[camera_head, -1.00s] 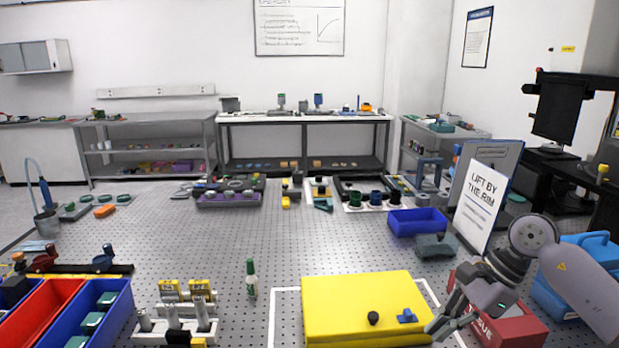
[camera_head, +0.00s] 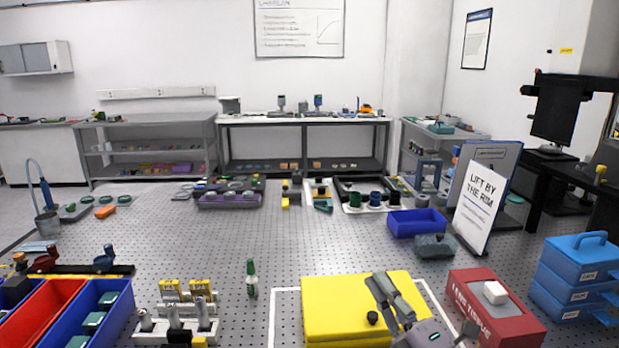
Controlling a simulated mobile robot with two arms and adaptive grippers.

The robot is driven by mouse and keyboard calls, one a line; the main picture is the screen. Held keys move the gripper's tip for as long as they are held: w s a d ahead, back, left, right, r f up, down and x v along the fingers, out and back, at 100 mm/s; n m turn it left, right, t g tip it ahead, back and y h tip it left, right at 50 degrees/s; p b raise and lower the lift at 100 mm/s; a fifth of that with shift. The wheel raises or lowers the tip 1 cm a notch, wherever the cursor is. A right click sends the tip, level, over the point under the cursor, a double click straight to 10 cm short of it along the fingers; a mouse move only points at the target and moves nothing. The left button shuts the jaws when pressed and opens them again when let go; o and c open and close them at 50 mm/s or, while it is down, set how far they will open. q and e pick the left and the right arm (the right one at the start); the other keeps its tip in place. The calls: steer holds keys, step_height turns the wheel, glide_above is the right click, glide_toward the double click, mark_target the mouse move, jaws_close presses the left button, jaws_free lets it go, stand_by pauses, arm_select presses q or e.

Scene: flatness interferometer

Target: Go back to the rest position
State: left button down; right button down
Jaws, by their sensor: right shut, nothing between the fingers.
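My right gripper (camera_head: 384,292) reaches in from the bottom edge. It is shut and empty, over the right part of the yellow block (camera_head: 335,305) on the perforated table. I cannot tell whether it touches the block. It hides the blue knob there, while a dark knob (camera_head: 372,318) shows just left of the fingers. The red lens tissue box (camera_head: 492,306), with a white tissue on top, now shows clear to the right of the gripper. My left gripper is out of view.
Blue stacked drawers (camera_head: 578,278) stand at the right edge. A "lift by the rim" sign (camera_head: 480,205) stands behind. A blue bin (camera_head: 416,223) lies farther back. Red (camera_head: 45,312) and blue (camera_head: 117,310) trays sit at front left.

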steer(key=s+d+f+m+g+h, duration=0.3)
steer(key=d+f+m+h, duration=0.15)
steer(key=f+m, duration=0.4)
steer(key=s+d+f+m+g+h, duration=0.35)
steer(key=f+m+h, duration=0.3)
steer(key=f, duration=0.35)
steer(key=s+f+m+g+y, duration=0.1)
steer(key=s+f+m+g, duration=0.2)
steer(key=s+f+g, duration=0.55)
steer(key=s+f+m+g, duration=0.25)
steer(key=s+f, duration=0.35)
steer(key=s, duration=0.8)
steer(key=s+f+x, duration=0.1)
steer(key=s+x, duration=0.2)
steer(key=x, duration=0.9)
steer(key=s+x, duration=0.2)
steer(key=x, duration=0.9)
steer(key=s+d+f+g, duration=0.1)
steer(key=s+d+f, duration=0.1)
steer(key=s+f, duration=1.5)
steer(key=shift+s+d+f+g, duration=0.25)
steer(key=shift+s+f+g, duration=0.1)
steer(key=shift+s, duration=0.25)
